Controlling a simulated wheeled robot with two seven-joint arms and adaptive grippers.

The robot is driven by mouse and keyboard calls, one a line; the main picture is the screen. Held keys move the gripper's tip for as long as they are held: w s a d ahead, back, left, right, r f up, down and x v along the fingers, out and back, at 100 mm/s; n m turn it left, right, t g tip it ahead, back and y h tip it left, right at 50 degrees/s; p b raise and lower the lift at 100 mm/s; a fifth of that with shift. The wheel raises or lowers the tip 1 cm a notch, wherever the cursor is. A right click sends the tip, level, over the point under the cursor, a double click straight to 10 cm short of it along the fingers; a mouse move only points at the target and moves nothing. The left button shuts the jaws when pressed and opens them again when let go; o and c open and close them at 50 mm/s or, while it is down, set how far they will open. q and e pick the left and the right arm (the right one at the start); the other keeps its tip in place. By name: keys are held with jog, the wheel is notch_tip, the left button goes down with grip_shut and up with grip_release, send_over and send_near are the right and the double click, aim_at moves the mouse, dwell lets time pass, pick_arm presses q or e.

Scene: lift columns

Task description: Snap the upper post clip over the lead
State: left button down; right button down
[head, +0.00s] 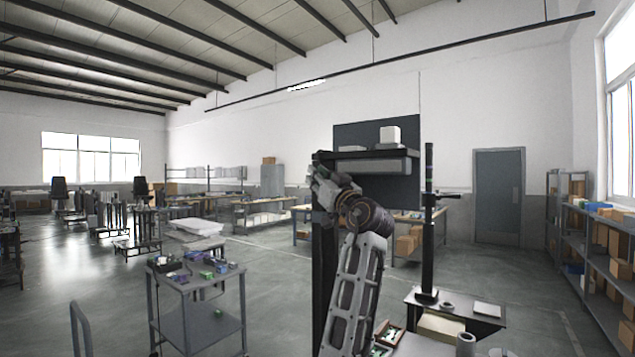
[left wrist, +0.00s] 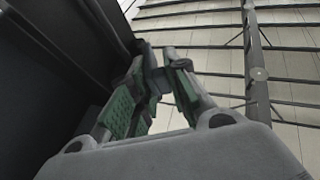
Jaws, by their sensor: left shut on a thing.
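My left gripper (head: 322,186) is up at the dark upright post (head: 323,275) in the head view, near its top. In the left wrist view, the green-padded fingers of my left gripper (left wrist: 155,75) converge on a small dark grey piece (left wrist: 152,86), which looks like the upper post clip. The gripper is shut on it. The dark post (left wrist: 75,55) rises close along the left of the fingers. I cannot make out the lead, nor whether the clip is around it. My right gripper is not in view.
A dark shelf (head: 375,154) with a white box (head: 390,135) stands out near the post's top. A thinner black column (head: 428,220) stands to the right on a small table. A grey cart (head: 196,285) with small parts is at left. Open floor lies between.

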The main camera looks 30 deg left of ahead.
pick_arm(q)
jog(key=shift+f+n+g+y, duration=0.1)
jog(key=shift+n+g+y, duration=0.35)
jog(key=shift+g, duration=0.35)
jog(key=c, duration=1.7)
grip_release()
jog(key=shift+o, duration=1)
jog(key=shift+s+a, duration=0.1)
jog(key=shift+s, duration=0.15)
jog(key=shift+w, duration=0.15)
jog(key=v, duration=0.8)
